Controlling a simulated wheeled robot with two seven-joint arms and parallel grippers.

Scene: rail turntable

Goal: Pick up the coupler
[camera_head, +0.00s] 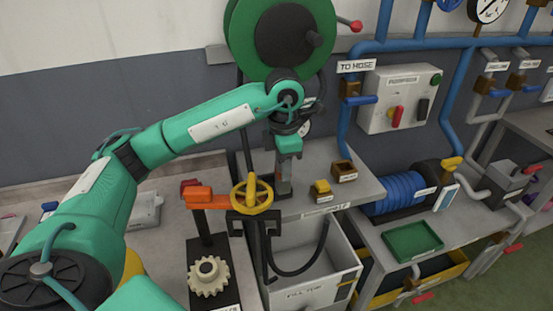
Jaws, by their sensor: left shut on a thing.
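My left arm comes in from the left and its gripper (284,172) points down above the back of the bench. It is shut on a small grey piece (284,186), which looks like the coupler. The fingers hide much of it, and I cannot tell whether it is clear of the bench top. A small yellow-brass block (321,188) and a brown open box (343,171) stand to its right, apart from the gripper. My right gripper is not in view.
A green hose reel (240,35) hangs behind my wrist. A yellow handwheel (252,195) on an orange-topped stand and a cream gear (209,276) are in front. A grey bin (310,285) is below, with a black hose over it. A green tray (412,242) lies right.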

